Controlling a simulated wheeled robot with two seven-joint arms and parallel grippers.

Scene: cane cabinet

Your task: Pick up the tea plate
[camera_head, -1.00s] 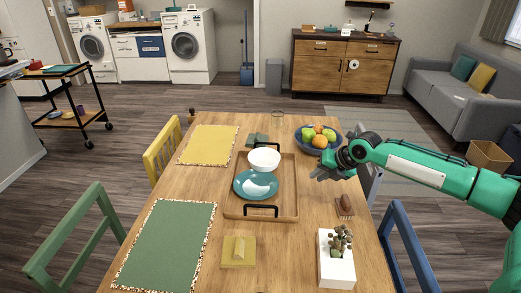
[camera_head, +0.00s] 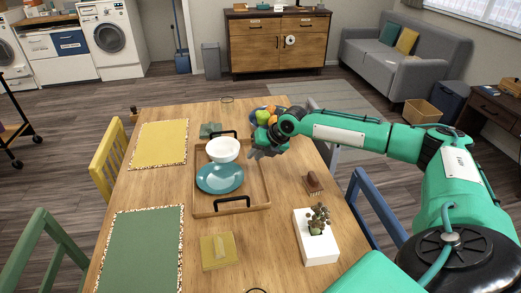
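A teal tea plate (camera_head: 220,178) lies in the wooden tray (camera_head: 262,190) on the table. A white bowl (camera_head: 223,149) stands in the tray just behind it, at its far edge. My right gripper (camera_head: 256,152) is above the tray's right far side, to the right of the bowl and apart from the plate. Its fingers point left and are small and partly hidden by the wrist, so I cannot tell how far they are open. My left gripper is not in view.
A fruit bowl (camera_head: 256,109) stands behind my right gripper, partly hidden. A brush (camera_head: 312,182) and a white planter with a succulent (camera_head: 316,240) are at the right. A yellow block stack (camera_head: 218,250) is in front. Placemats (camera_head: 141,252) lie at the left.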

